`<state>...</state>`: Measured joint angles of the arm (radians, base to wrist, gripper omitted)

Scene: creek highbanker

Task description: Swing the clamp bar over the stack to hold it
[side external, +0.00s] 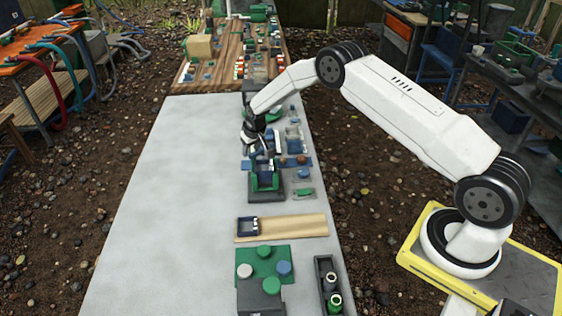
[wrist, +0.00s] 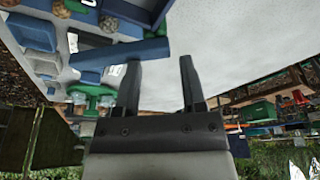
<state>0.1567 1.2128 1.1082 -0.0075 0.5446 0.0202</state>
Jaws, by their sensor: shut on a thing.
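My gripper (side external: 257,150) points down over the far side of a dark fixture (side external: 266,197) holding a green and blue stack (side external: 265,180). In the wrist view my gripper (wrist: 160,60) has its two fingers apart, with the end of a blue clamp bar (wrist: 120,50) showing between the fingertips. I take it as shut on that bar, though the contact is not clear. The bar runs left from the fingers, beside a dark blue part (wrist: 135,14). In the side view the arm and gripper partly hide the bar and the stack's far side.
Small blue, grey and green parts (side external: 294,135) stand close behind and right of the gripper. The left of the grey tabletop (side external: 170,200) is clear.

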